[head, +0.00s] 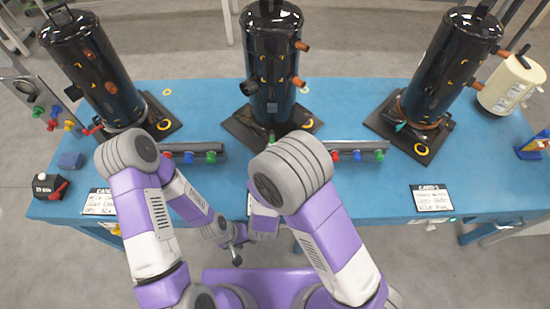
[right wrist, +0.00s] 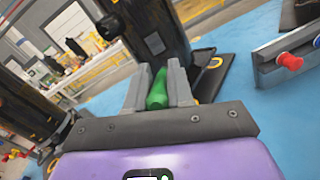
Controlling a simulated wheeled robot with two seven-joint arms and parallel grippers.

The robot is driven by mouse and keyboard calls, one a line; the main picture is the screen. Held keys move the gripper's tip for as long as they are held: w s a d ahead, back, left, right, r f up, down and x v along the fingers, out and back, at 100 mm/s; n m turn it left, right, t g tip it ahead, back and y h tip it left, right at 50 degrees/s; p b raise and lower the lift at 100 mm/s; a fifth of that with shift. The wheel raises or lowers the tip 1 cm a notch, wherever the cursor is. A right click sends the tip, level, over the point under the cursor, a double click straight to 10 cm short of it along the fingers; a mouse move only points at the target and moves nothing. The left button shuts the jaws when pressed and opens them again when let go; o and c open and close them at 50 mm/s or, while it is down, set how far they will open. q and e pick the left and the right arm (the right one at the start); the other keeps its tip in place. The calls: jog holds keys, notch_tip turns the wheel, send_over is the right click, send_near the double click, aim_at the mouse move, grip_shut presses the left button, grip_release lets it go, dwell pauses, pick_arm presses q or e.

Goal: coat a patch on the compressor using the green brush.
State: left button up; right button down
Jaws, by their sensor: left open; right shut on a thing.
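Three black cylindrical compressors stand along the blue table in the head view: left (head: 92,68), middle (head: 271,60) and right (head: 447,62). My right gripper (right wrist: 160,88) is shut on the green brush (right wrist: 157,92), low in front of the middle compressor (right wrist: 150,20). A small grey-green patch (right wrist: 155,43) shows on that compressor just beyond the brush. I cannot tell whether the brush touches it; its tip is partly hidden. In the head view my right arm hides most of this gripper. My left gripper (head: 236,250) is open and empty, below the table's front edge.
Racks with coloured brushes stand left (head: 195,154) and right (head: 358,152) of the middle compressor. A cream canister (head: 510,84) stands at the far right. Labelled cards (head: 432,198) lie near the front edge. The blue table (head: 345,100) is clear between the middle and right compressors.

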aim_at(273, 140)
jog(key=shift+w+p, duration=0.4)
jog(key=shift+w, duration=2.15)
jog(key=shift+w+d, duration=0.1)
jog(key=shift+w, duration=0.8)
jog(key=shift+r, duration=0.1)
jog(key=shift+r+p, duration=1.85)
jog(key=shift+r, duration=1.4)
jog(key=shift+f+b, duration=0.1)
jog(key=shift+b, duration=0.2)
notch_tip(273, 140, down, 7)
jog(key=b, duration=0.6)
jog(key=shift+r+b, duration=0.2)
jog(key=shift+b, duration=0.15)
jog(key=shift+r, duration=0.1)
